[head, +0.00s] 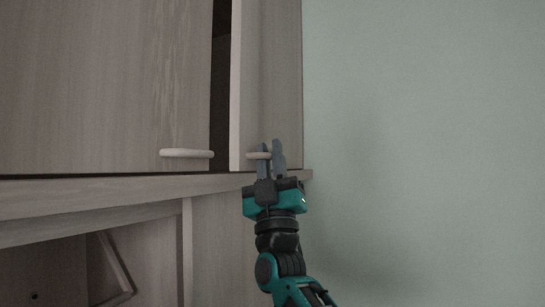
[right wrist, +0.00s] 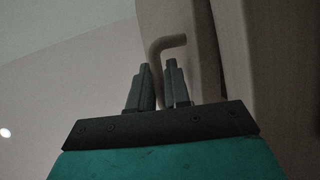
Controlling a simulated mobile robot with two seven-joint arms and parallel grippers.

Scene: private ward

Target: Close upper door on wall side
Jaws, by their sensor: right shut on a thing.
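The upper door on the wall side (head: 275,75) is a narrow wooden panel beside the green wall in the head view. It stands partly open, with a dark gap at its left edge. Its short bar handle (head: 250,156) is near the bottom. My right gripper (head: 271,148) is at this handle with a finger on each side, shut on it. In the right wrist view the two fingers (right wrist: 159,78) stand around the handle (right wrist: 170,42), whose bent end shows above them. My left gripper is not in view.
A wider upper door (head: 105,80) with its own handle (head: 187,153) is to the left. A cabinet ledge (head: 120,190) runs below the doors, with an open lower compartment (head: 50,270) under it. The green wall (head: 430,130) on the right is bare.

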